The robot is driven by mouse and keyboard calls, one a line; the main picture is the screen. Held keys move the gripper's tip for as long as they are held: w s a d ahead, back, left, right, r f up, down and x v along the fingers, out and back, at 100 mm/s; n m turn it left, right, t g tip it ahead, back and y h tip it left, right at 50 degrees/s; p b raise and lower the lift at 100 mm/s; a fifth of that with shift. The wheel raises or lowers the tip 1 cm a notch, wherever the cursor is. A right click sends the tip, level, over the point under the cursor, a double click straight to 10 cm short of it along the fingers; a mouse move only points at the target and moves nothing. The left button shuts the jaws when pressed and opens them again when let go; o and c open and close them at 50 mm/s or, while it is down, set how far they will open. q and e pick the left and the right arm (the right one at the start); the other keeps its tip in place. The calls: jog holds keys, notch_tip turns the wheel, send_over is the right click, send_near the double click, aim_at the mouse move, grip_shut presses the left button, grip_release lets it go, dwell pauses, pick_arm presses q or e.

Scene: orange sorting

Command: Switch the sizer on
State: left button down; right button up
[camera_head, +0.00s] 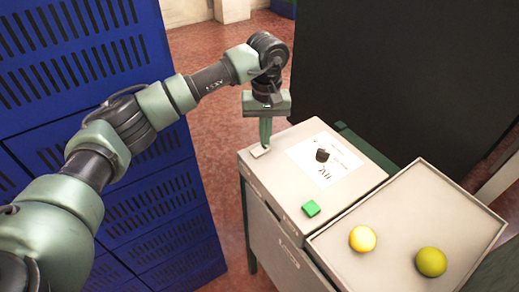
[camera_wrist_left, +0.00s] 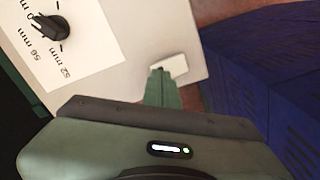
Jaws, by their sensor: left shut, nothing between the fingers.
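The sizer (camera_head: 283,195) is a light grey cabinet with a white label and a black dial (camera_head: 322,155) on top. The dial also shows in the wrist view (camera_wrist_left: 48,27), beside mm marks. A small pale rocker-like plate (camera_head: 260,151) is at the top's far left corner, also in the wrist view (camera_wrist_left: 172,66). My left gripper (camera_head: 265,143) is shut and empty, pointing down at this plate. Its fingertips (camera_wrist_left: 160,74) overlap the plate's edge in view; I cannot tell whether they touch.
A grey tray (camera_head: 330,262) with a yellow-orange fruit (camera_head: 362,239) and a greenish-yellow fruit (camera_head: 431,262) adjoins the sizer. Blue slatted crates (camera_head: 160,215) stand stacked at the left. A dark panel (camera_head: 400,75) stands behind. Reddish floor (camera_head: 215,120) lies between crates and sizer.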

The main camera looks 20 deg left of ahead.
pick_arm(q)
jog(key=shift+f+b, duration=0.75)
jog(key=shift+f, duration=0.2)
dwell(0.3)
jog(key=shift+s+r, duration=0.1)
jog(key=shift+r, duration=0.05)
jog(key=shift+r+p, duration=0.45)
jog(key=shift+r, duration=0.1)
jog(key=shift+r+p, duration=1.35)
jog(key=shift+r, duration=1.5)
